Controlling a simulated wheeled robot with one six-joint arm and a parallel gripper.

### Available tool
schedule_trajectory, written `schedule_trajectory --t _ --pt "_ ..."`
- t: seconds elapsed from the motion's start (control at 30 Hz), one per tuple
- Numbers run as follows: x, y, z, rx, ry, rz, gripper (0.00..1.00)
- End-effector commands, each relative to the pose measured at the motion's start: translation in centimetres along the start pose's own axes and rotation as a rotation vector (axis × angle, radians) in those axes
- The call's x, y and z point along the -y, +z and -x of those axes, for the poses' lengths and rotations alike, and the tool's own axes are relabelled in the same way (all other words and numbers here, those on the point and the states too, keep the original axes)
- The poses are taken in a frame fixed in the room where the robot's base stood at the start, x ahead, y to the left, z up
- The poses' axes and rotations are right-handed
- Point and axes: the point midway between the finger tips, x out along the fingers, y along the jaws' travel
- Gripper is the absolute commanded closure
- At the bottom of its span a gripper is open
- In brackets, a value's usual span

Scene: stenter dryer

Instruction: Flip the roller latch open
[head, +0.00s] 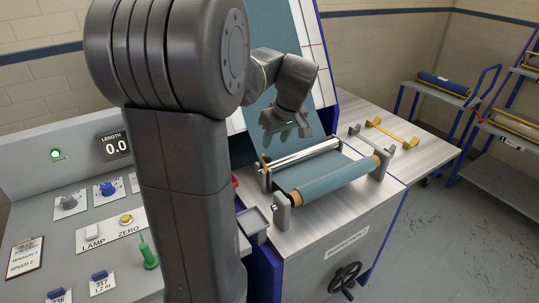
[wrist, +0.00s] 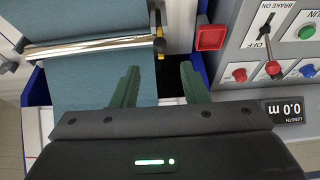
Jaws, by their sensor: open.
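The chrome roller (head: 305,155) lies across the machine behind the blue fabric roll (head: 325,178). A small yellow lever (head: 265,161), which looks like the roller latch, stands at its left end. In the wrist view the yellow lever (wrist: 160,44) sits at the right end of the chrome roller (wrist: 95,46), beside a dark bracket. My gripper (head: 279,136) is above and behind the chrome roller, near its left end. In the wrist view my gripper (wrist: 160,84) has its green fingers spread apart with nothing between them. The lever is beyond the fingertips, apart from them.
Blue fabric (head: 280,60) runs down the tall board behind. In the wrist view a red square tray (wrist: 211,37) and a control panel (wrist: 285,50) with a brake lever lie to the right.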

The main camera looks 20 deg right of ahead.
Motion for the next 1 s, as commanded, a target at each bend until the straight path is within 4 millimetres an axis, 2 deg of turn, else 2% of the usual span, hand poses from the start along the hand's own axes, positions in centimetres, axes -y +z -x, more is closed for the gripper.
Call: schedule_trajectory --t 0.03,0.2,0.4,0.6,0.87,1.0 --pt "0.1 0.1 -1.2 0.003 -0.003 0.000 0.59" --pt "0.1 0.0 -4.8 0.003 -0.003 0.001 0.59" --pt "0.0 0.0 -7.8 0.002 -0.001 0.001 0.59" --pt "0.0 0.0 -9.1 -0.001 0.000 0.001 0.59" --pt "0.0 0.0 -9.2 -0.001 0.001 0.001 0.59" --pt "0.0 0.0 -9.1 -0.001 0.001 0.001 0.85"
